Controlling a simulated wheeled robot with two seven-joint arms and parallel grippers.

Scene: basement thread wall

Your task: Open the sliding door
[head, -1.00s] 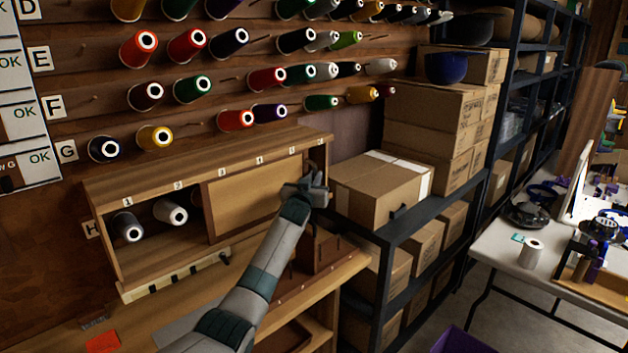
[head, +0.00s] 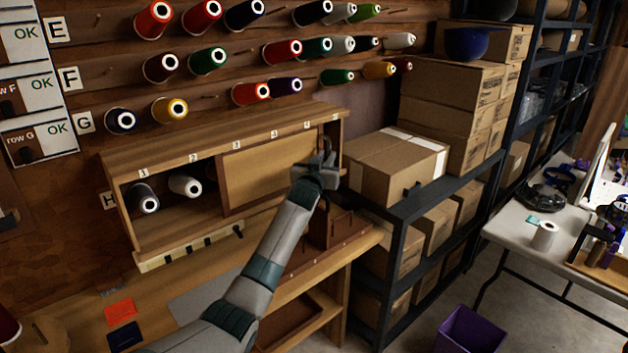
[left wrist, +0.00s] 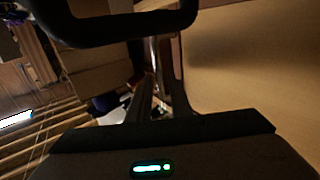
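The sliding door (head: 262,178) is a light wooden panel in a long wooden wall cabinet (head: 135,158). It covers the right part of the cabinet front, and the left part stands open. My left gripper (head: 326,163) is at the right end of the door, near the cabinet's right side. In the left wrist view a pale tan surface (left wrist: 255,70), probably the door, fills the right side, close to the gripper. The fingertips are dark and unclear, and I cannot tell whether they touch the door. My right gripper is not in view.
A dark and a white spool (head: 185,185) stand in the open left part. Thread cones on pegs (head: 208,60) fill the wall above. A cardboard box (head: 390,172) on a dark metal shelf stands close right of the gripper. A wooden bench (head: 190,285) runs below the cabinet.

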